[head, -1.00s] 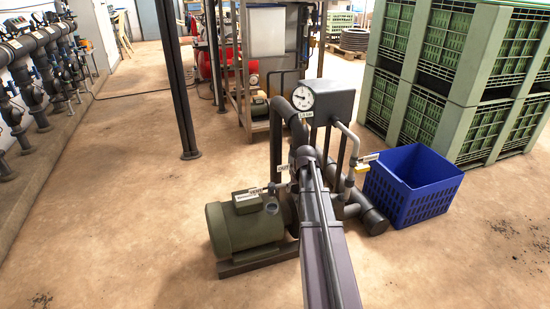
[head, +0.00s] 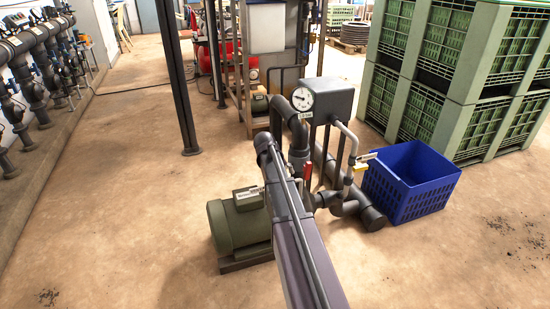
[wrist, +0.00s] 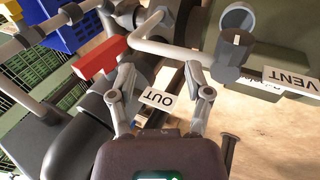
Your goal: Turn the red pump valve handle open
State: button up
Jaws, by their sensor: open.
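The red pump valve handle (head: 307,172) shows just right of my arm in the head view, on the grey pipework below the gauge box. In the wrist view the red handle (wrist: 98,58) is a bright block left of my gripper (wrist: 158,72). My gripper is open, its two fingers spread apart with nothing held between them. The handle lies outside the fingers, beyond the left one; I cannot tell the exact gap. An "OUT" label (wrist: 157,99) shows between the fingers. In the head view the gripper is hidden by my arm.
A green pump motor (head: 236,224) sits left of my arm. A pressure gauge (head: 302,99) is on the grey box (head: 334,101). A blue crate (head: 415,190) stands right of the pipes. A "VENT" label (wrist: 294,82) is by a dark valve (wrist: 233,55). Open floor lies in front.

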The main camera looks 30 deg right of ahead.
jog(key=w+a+r+h+p, duration=0.1)
jog(key=r, duration=0.2)
jog(key=w+a+r+g+h+p, duration=0.1)
jog(key=w+r+h, duration=0.1)
jog(key=r, duration=0.1)
jog(key=shift+a+h, duration=0.3)
jog(key=shift+a, duration=0.05)
jog(key=s+a+f+n+y, duration=0.1)
jog(key=s+a+y, duration=0.3)
jog(key=s+a, duration=0.7)
jog(key=s+a+f+t+y, duration=0.1)
jog(key=s+a+f+y, duration=0.3)
jog(key=s+a, duration=0.7)
jog(key=a+y, duration=0.1)
jog(key=a, duration=0.4)
jog(key=shift+f+n, duration=0.3)
jog(key=shift+n, duration=0.1)
jog(key=shift+s, duration=0.1)
